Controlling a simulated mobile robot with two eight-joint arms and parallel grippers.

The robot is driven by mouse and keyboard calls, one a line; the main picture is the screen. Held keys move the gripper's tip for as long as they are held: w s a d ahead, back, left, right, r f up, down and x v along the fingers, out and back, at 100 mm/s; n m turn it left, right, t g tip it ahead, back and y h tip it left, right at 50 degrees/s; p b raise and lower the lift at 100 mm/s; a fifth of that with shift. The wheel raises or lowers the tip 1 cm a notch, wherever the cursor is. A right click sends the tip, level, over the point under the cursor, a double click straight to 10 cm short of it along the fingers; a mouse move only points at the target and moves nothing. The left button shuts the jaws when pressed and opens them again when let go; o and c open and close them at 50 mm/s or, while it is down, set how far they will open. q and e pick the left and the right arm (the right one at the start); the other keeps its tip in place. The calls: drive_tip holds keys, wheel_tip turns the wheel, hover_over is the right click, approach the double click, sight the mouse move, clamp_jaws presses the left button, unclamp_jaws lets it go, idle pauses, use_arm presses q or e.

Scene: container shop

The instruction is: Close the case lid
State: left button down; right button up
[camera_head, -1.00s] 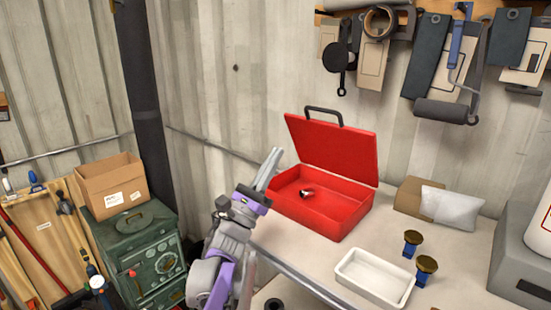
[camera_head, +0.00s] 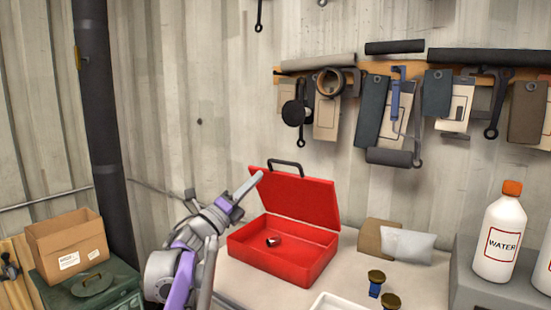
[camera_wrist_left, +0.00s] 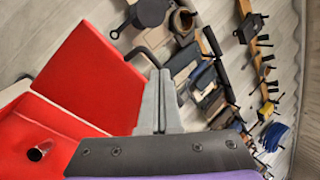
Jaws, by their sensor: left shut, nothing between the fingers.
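The red case (camera_head: 285,262) stands on the workbench with its lid (camera_head: 295,196) raised and leaning back, the dark handle (camera_head: 286,166) on the lid's top edge. A small shiny metal piece (camera_head: 272,241) lies inside the case. My left gripper (camera_head: 255,180) is shut and empty, its fingertips at the upper left of the lid; I cannot tell whether they touch it. In the left wrist view the closed fingers (camera_wrist_left: 160,85) point up beside the red lid (camera_wrist_left: 88,80), with the open case (camera_wrist_left: 35,140) at lower left. My right gripper is not in view.
A brown and white packet (camera_head: 395,242) lies right of the case. A white tray (camera_head: 340,302) and two dark-topped pieces (camera_head: 376,278) are in front. A water bottle (camera_head: 499,232) stands at right. Tools hang on the wall rack (camera_head: 400,105) behind.

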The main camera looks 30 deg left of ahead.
sight(278, 162)
use_arm(q)
wheel_tip(278, 162, up, 10)
drive_tip(key=w+d+n+g+y+p, duration=0.1)
drive_tip(key=n+g, duration=0.3)
drive_tip(key=n, duration=0.9)
drive_tip(key=w+n+g+y, duration=0.2)
drive_tip(key=n+g, duration=0.2)
drive_tip(key=n, duration=0.9)
drive_tip(key=x, duration=0.3)
drive_tip(key=p+x, duration=0.1)
drive_tip(key=x, duration=0.5)
drive_tip(key=shift+w+d+f+p, duration=0.1)
drive_tip(key=shift+w+d+p, duration=0.05)
drive_tip(key=shift+d+p, duration=0.2)
drive_tip(key=shift+s+f+b, duration=0.3)
drive_tip(key=shift+f+b, duration=0.05)
drive_tip(key=shift+f, duration=0.2)
drive_tip(key=shift+s+f+b, duration=0.3)
drive_tip(key=shift+f, duration=0.25)
drive_tip(key=shift+s+f, duration=0.2)
drive_tip(key=shift+s, duration=0.75)
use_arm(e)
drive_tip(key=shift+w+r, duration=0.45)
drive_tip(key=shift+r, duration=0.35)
